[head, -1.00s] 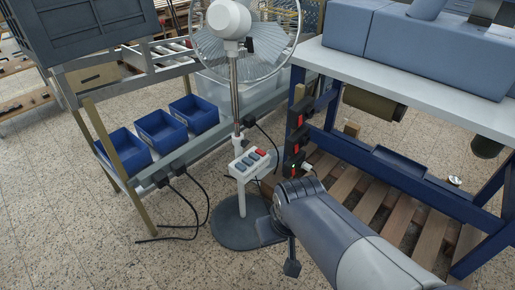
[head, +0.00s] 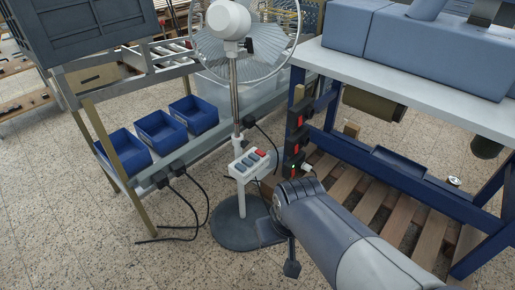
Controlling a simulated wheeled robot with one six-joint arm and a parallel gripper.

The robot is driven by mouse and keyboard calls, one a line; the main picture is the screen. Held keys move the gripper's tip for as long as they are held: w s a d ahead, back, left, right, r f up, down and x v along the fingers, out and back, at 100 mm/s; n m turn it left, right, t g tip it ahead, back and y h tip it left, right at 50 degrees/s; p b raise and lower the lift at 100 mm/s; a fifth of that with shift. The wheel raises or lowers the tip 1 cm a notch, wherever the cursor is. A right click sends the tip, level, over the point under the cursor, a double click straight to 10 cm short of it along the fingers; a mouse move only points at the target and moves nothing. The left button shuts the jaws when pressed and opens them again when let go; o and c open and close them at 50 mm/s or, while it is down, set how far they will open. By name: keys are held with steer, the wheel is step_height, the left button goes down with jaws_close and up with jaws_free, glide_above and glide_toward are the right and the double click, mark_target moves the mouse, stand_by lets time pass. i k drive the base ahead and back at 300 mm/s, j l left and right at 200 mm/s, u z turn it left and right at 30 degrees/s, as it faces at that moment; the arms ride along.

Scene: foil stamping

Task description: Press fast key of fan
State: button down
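A pedestal fan stands on the floor, its round head and wire cage (head: 229,22) at the top, its pole below and its dark round base (head: 228,232) at the bottom. A white key box (head: 240,172) is on the pole, with several grey-blue keys (head: 247,162) and one red key (head: 260,153). Key labels are too small to read. My arm reaches in from the lower right, its end in front of the fan base. My gripper (head: 291,268) shows only as a small dark tip pointing down, below and right of the key box and apart from it. Its fingers cannot be told apart.
A metal rack with blue bins (head: 160,130) stands left of the fan, with black cables hanging to the floor. A blue-framed workbench (head: 440,103) stands at right, with red switches (head: 298,122) on its leg and a wooden pallet (head: 375,203) below. Floor at lower left is clear.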

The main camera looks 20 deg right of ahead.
mark_target(238, 166)
steer(key=i+j+z, duration=0.8)
steer(key=j, duration=0.35)
